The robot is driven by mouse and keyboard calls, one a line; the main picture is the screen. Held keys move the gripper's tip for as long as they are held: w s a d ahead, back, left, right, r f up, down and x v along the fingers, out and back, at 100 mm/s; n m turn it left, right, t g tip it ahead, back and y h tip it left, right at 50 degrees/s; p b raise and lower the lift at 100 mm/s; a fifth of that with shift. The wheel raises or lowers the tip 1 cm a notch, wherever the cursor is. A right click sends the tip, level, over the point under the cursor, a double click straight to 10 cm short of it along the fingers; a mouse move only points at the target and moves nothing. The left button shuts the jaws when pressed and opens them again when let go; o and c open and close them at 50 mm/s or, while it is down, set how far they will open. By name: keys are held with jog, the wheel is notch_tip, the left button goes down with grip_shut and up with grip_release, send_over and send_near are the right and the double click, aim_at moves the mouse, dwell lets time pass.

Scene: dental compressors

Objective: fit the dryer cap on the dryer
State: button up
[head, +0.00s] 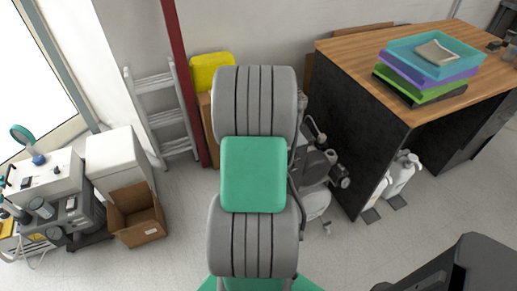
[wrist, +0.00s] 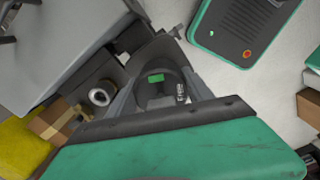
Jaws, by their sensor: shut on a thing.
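In the head view my own arm fills the middle and hides my gripper and the cap. Grey compressor equipment (head: 318,165) shows partly behind the arm, to its right. I cannot tell which part of it is the dryer, and I see no clear gap or contact between cap and dryer.
A wooden-topped desk (head: 350,42) with stacked trays (head: 430,65) stands at the right. A ladder (head: 160,108), a red post (head: 187,80) and a yellow item (head: 211,70) stand at the back. An open cardboard box (head: 137,215) is at the left.

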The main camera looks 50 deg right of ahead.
jog(key=shift+f+b, duration=0.65)
jog(key=shift+f, duration=0.6)
jog(key=o, duration=1.6)
jog(key=shift+c, duration=0.2)
jog(key=shift+r, duration=0.1)
notch_tip(320, 180, up, 8)
jog(key=shift+f, duration=0.15)
